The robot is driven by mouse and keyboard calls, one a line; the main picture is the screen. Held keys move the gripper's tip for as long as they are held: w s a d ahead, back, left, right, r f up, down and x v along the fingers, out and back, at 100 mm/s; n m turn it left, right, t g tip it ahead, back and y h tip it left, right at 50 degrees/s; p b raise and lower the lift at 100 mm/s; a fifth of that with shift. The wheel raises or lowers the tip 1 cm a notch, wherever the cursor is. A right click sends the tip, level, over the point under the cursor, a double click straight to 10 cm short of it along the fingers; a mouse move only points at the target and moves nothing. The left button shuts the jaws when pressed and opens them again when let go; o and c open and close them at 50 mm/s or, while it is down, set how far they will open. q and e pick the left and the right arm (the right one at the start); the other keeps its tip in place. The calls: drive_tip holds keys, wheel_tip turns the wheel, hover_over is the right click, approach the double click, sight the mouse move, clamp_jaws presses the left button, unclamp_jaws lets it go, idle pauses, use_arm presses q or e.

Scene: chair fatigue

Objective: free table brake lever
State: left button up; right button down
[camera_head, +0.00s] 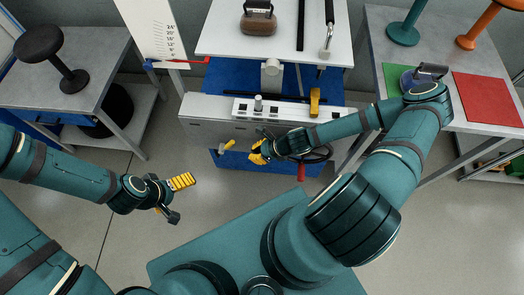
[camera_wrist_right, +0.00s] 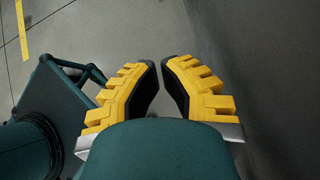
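A short lever with a yellow tip (camera_head: 228,145) sticks out at the lower front of the machine table, and a yellow handle (camera_head: 315,102) stands on its top; I cannot tell which is the brake lever. My right gripper (camera_head: 259,153) is by the table front, just right of the lower lever and apart from it. In the right wrist view its yellow fingers (camera_wrist_right: 160,75) have a narrow gap between their tips and nothing between them. My left gripper (camera_head: 180,197) is spread open and empty over the floor, left of the table.
A black handwheel (camera_head: 318,154) is on the table front beside my right arm. A side table (camera_head: 95,50) with a black stool stands at left. A right table (camera_head: 470,60) bears green and red mats. The floor around my left gripper is clear.

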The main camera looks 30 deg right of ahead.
sight(227, 146)
use_arm(q)
drive_tip(key=shift+w+f+b, duration=0.2)
drive_tip(key=shift+f+b, duration=0.4)
drive_tip(key=shift+f, duration=0.2)
use_arm(e)
drive_tip(key=w+a, duration=0.4)
drive_tip(key=shift+a+f, duration=0.3)
drive_tip(key=shift+f, duration=0.15)
use_arm(q)
drive_tip(key=shift+r, duration=0.1)
use_arm(e)
drive_tip(key=shift+w, duration=0.15)
use_arm(q)
drive_tip(key=shift+s+a+r+p, duration=0.1)
drive_tip(key=shift+a+r+p, duration=0.65)
drive_tip(key=shift+a+p, duration=0.05)
use_arm(e)
drive_tip(key=shift+w+a+r+h, duration=0.1)
drive_tip(key=shift+r+h, duration=0.2)
